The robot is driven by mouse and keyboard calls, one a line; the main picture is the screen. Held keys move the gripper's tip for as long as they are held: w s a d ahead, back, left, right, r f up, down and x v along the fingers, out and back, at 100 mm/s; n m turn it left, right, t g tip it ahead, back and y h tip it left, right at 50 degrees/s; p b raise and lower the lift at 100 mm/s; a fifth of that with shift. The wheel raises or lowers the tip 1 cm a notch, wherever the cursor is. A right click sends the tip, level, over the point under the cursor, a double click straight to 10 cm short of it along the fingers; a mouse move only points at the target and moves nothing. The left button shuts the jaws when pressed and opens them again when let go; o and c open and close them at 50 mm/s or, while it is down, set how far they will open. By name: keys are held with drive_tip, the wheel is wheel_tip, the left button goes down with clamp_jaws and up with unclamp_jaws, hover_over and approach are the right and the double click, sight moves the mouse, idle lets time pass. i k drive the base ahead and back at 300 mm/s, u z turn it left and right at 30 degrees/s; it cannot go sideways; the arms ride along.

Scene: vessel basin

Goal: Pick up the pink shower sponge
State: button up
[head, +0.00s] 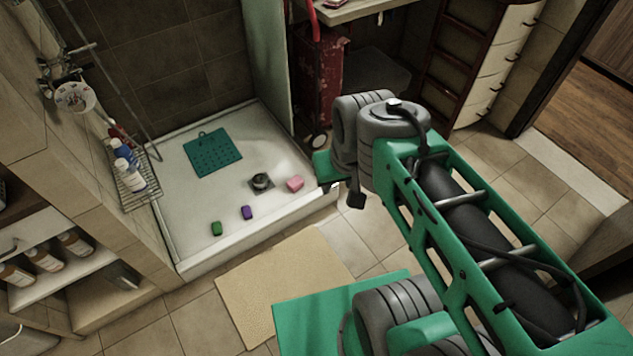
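The pink shower sponge (295,184) lies on the white shower basin (187,249) floor, near its right side. My gripper (340,192) is to the right of the sponge in the picture, above the basin's right corner and apart from the sponge. Its fingers are small and partly hidden by the wrist, so its opening does not show clearly. I see nothing held in it.
A wire rack with bottles (131,178) stands left. A beige mat (285,285) lies in front.

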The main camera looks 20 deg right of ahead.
sight(295, 183)
drive_tip(key=u, duration=0.4)
drive_tip(key=k, duration=0.5)
drive_tip(key=z, duration=0.5)
drive_tip(key=i, duration=1)
drive_tip(key=u, duration=0.55)
drive_tip(key=i, duration=0.6)
drive_tip(key=u, duration=0.7)
